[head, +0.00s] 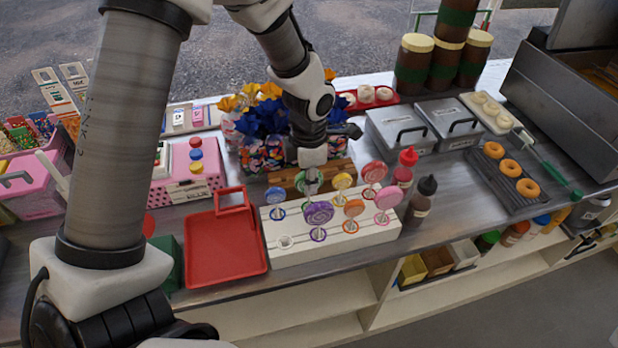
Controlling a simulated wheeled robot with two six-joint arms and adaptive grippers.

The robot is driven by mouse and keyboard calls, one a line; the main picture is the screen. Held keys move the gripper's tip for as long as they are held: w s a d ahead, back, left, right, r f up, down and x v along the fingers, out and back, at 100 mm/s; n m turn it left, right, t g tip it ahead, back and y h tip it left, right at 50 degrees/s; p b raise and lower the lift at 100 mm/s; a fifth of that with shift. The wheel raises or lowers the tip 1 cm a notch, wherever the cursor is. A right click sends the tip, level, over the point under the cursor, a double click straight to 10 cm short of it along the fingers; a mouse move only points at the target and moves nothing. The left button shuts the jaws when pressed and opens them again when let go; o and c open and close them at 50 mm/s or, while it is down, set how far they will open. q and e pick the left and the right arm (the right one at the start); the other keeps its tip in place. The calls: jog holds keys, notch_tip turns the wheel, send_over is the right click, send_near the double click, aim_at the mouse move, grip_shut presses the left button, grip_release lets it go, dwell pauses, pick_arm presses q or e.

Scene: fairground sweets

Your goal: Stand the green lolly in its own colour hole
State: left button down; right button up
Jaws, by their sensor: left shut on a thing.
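The white lolly stand (335,248) is on the counter, with two rows of holes marked by coloured rings. My left gripper (313,166) points down over its back row, shut on the green lolly (312,178). The gripper partly covers the green lolly's head. The purple lolly (319,213) in front hides its stick's lower end, so I cannot tell whether the stick is in a hole. The green-ringed hole is not clearly visible. A pale-ringed hole (284,242) at the front left is empty. My right gripper is out of view.
Blue (275,194), yellow (342,181), red (375,171), orange (354,207) and pink (387,197) lollies stand close around. A red tray (222,255) lies left of the stand. Sauce bottles (420,201) stand to the right, flowers (268,118) behind.

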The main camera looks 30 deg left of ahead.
pick_arm(q)
jog(key=shift+f+b, duration=0.3)
jog(key=shift+f, duration=0.25)
jog(key=shift+c, duration=2.3)
grip_release()
jog(key=shift+r, duration=0.15)
notch_tip(320, 180, up, 9)
jog(key=p, duration=0.7)
